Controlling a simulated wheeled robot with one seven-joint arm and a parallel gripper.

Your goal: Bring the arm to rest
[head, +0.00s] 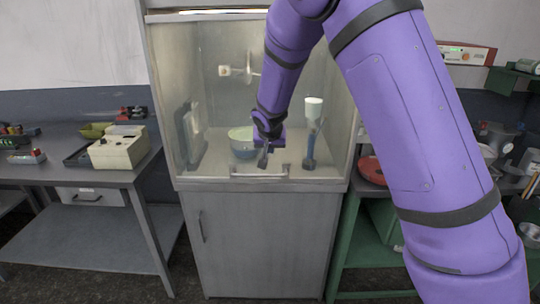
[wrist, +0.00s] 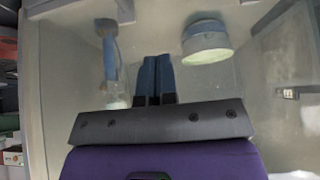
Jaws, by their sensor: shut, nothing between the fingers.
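My gripper (head: 263,161) hangs at the end of my purple arm at the front of a glass-fronted cabinet (head: 265,188), just above its front bar handle (head: 259,172). I cannot tell whether its tips touch the handle or the glass. In the wrist view my gripper (wrist: 154,60) shows two blue-grey fingers pressed together with nothing between them. A blue and cream bowl (head: 241,146) stands inside the cabinet, partly hidden behind my gripper; the bowl also shows in the wrist view (wrist: 206,44).
A blue stand with a white top (head: 312,108) is in the cabinet right of the bowl. A grey bench at left holds a beige device (head: 118,148). A green bench at right holds a red round thing (head: 371,171), partly behind my arm. Floor is clear between the benches' fronts.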

